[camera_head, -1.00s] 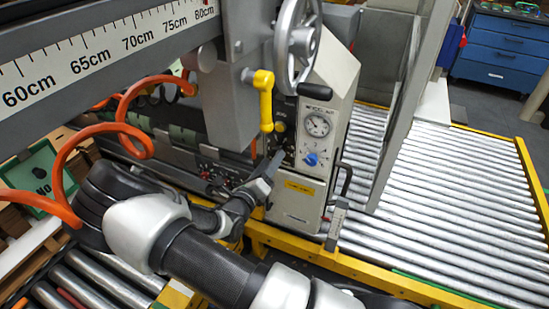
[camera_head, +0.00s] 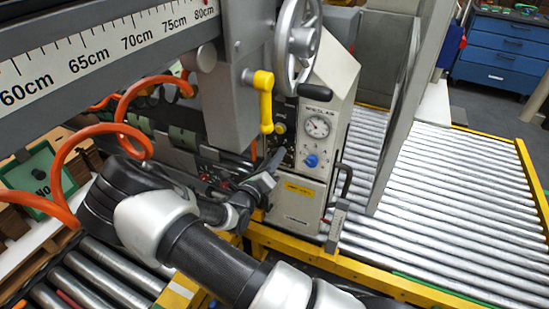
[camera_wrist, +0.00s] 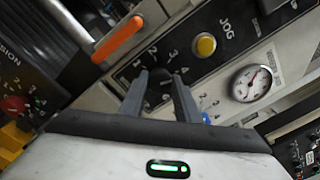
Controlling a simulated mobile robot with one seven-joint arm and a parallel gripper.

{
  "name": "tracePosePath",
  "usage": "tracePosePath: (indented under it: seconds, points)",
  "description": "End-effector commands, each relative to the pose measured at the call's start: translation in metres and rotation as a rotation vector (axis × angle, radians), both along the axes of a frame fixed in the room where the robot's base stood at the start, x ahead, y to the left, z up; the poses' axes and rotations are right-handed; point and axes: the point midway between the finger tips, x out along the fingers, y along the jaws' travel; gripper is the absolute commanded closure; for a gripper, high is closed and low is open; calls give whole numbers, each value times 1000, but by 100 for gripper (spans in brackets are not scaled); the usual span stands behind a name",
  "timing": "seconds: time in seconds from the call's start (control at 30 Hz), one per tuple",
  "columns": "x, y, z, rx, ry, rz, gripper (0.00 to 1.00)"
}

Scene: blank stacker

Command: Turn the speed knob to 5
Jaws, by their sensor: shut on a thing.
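The dark speed knob (camera_wrist: 158,90) shows in the wrist view between my two fingers, with the numbers 1 to 4 printed in an arc above it. The lower part of its dial and its pointer are hidden, so I cannot read the setting. My gripper (camera_wrist: 161,82) is shut on the knob, one finger on each side. In the head view my gripper (camera_head: 279,156) reaches the left side of the machine's control panel (camera_head: 305,188), and the knob itself cannot be made out there.
A yellow JOG button (camera_wrist: 206,45), a round gauge (camera_wrist: 251,83) and a blue knob (camera_head: 311,160) are close by. An orange lever (camera_wrist: 118,39) lies near my fingers. A handwheel (camera_head: 297,45) and yellow handle (camera_head: 264,98) are above. Rollers (camera_head: 440,190) extend right.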

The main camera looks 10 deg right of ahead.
Motion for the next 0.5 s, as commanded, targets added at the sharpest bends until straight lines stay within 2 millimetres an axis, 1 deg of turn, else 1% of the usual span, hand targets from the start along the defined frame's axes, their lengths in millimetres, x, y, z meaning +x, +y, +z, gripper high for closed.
tracePosePath:
  seconds: [0.27, 0.5]
  points:
    - [0, 0, 1, 82, -58, -1, 93]
    - [-1, -1, 1, 233, -166, -2, 93]
